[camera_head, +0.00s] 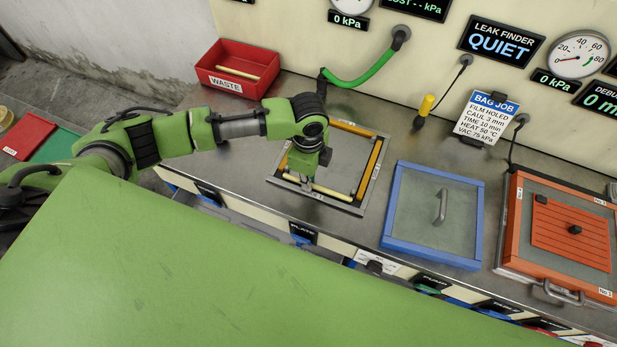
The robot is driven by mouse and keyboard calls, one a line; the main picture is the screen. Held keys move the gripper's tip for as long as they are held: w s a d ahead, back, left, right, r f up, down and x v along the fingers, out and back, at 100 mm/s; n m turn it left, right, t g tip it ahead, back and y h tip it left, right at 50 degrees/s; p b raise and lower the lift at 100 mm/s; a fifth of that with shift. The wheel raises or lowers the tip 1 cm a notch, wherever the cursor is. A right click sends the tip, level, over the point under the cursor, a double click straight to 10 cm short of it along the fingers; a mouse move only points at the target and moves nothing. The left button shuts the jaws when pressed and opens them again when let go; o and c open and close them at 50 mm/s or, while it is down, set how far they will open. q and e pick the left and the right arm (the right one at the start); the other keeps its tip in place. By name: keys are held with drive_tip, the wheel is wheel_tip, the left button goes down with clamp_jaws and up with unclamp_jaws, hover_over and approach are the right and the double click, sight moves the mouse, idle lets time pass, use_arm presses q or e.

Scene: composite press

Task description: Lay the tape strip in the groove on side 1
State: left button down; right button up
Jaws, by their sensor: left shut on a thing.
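A square metal plate with a grooved border (334,206) lies on the bench in the middle. Amber strips lie along its right side (369,166) and far side (354,129). A pale yellow tape strip (333,193) runs along the near side, at or just above the groove; I cannot tell whether it is seated. My left gripper (309,179) points down over the near left part of the plate, shut on this strip. The gripper and wrist hide part of the plate's left side and the strip's middle. The side labels are too small to read. My right gripper is not in view.
A red waste bin (216,77) with a yellow strip inside stands at the back left. A green hose (365,76) rises behind the plate. To the right are a blue framed panel with a handle (398,215) and an orange framed unit (515,225).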

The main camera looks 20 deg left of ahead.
use_arm(q)
drive_tip(key=shift+f, duration=0.15)
idle(0.3)
drive_tip(key=c, duration=2)
unclamp_jaws()
wheel_tip(320, 180, up, 12)
drive_tip(key=shift+r, duration=0.1)
